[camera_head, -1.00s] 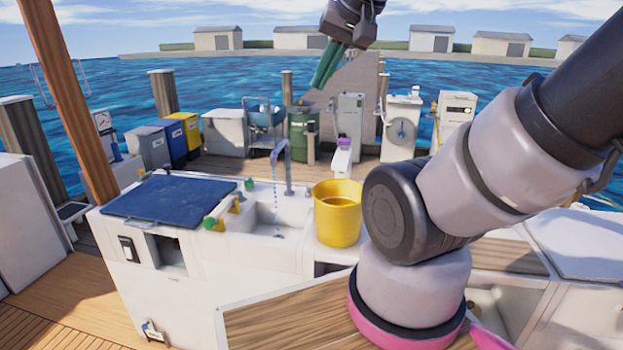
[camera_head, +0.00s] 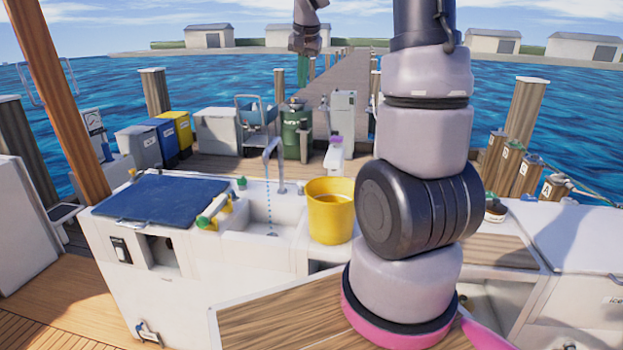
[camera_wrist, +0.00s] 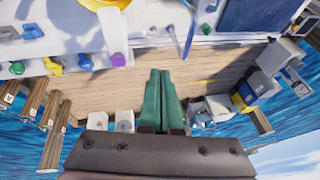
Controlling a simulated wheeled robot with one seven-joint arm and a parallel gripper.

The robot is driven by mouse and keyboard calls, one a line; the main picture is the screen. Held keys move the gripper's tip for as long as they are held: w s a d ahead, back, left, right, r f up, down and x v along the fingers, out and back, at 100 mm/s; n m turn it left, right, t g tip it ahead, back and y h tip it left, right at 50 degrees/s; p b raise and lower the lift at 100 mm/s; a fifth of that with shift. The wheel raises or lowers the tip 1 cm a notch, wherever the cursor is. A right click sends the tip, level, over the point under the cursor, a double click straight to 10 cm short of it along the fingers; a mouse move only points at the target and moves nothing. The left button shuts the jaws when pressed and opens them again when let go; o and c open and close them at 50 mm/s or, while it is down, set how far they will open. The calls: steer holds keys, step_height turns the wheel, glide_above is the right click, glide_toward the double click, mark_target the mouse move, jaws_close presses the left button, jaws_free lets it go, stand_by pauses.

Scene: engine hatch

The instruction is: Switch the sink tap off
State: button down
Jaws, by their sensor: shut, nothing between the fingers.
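The grey sink tap (camera_head: 278,162) stands at the back of the white sink (camera_head: 288,212), its spout arching left. A blue stream of water (camera_head: 268,205) falls from it into the basin. The tap also shows in the wrist view (camera_wrist: 189,38), near the top. My gripper (camera_head: 311,73) is raised above and beyond the sink, well apart from the tap. In the wrist view its green fingers (camera_wrist: 160,73) lie together with nothing between them. A small green knob (camera_head: 241,183) sits on the counter left of the tap. I cannot tell which part works the tap.
A yellow bucket (camera_head: 331,222) stands right of the sink. A blue hatch panel (camera_head: 160,198) lies to the left, with a yellow and cream fitting (camera_head: 214,211) between. Bins, a green drum (camera_head: 296,130) and cabinets stand on the dock behind. My arm covers part of the right side.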

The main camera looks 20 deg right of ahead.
steer(key=w+d+f, duration=0.3)
steer(key=w+f, duration=0.3)
steer(key=f, duration=0.4)
steer(key=w+d+f+m+g+h, duration=0.1)
steer(key=w+d+f, duration=0.3)
steer(key=w+f, duration=0.3)
steer(key=w+d+f+m+g+h, duration=0.1)
steer(key=w+d+f, duration=0.3)
steer(key=f, duration=1)
steer(key=shift+w+d+f, duration=0.2)
steer(key=shift+w+f, duration=0.15)
steer(key=shift+w, duration=0.9)
steer(key=x, duration=1)
steer(key=shift+s+f, duration=0.15)
steer(key=shift+f, duration=0.05)
steer(key=shift+s+a, duration=0.8)
steer(key=shift+a, duration=0.25)
steer(key=shift+s+a+f, duration=0.1)
steer(key=shift+s+a, duration=0.3)
steer(key=shift+a, duration=0.05)
